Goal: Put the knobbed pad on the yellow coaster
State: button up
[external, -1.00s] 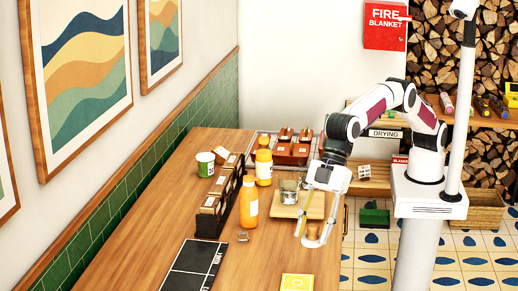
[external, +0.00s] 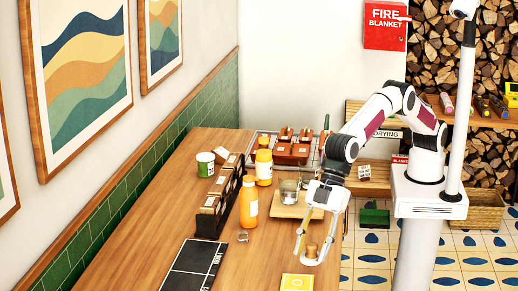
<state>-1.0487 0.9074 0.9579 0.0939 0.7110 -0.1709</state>
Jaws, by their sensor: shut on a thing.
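My gripper (external: 310,258) is at the front right of the wooden table, its fingers pointing down. It is shut on the knobbed pad (external: 311,249), a small brown piece between the fingertips. The fingers partly cover the pad, and its height above the table is hard to judge. The yellow coaster (external: 297,283) lies flat at the bottom edge of the view, just below and left of the gripper in the picture. It carries a pale ring mark, and nothing stands on it.
A black panel (external: 190,266) lies left of the coaster. A small brown block (external: 243,237) sits nearby. Orange bottles (external: 249,203), a black divided rack (external: 211,224) and a wooden board (external: 290,211) with a glass (external: 289,191) stand farther back. The table (external: 150,220) is clear at left.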

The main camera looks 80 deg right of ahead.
aim_at(312, 260)
jog(key=shift+f, duration=0.65)
jog(key=shift+f, duration=1.9)
jog(key=shift+f, duration=0.1)
jog(key=o, duration=1.1)
jog(key=shift+c, duration=0.2)
jog(key=shift+r, duration=0.2)
jog(key=shift+s+d+r, duration=0.15)
jog(key=shift+d+r, duration=0.15)
jog(key=shift+r, duration=0.15)
jog(key=v, duration=1)
jog(key=shift+d+r, duration=0.2)
jog(key=shift+r, duration=0.15)
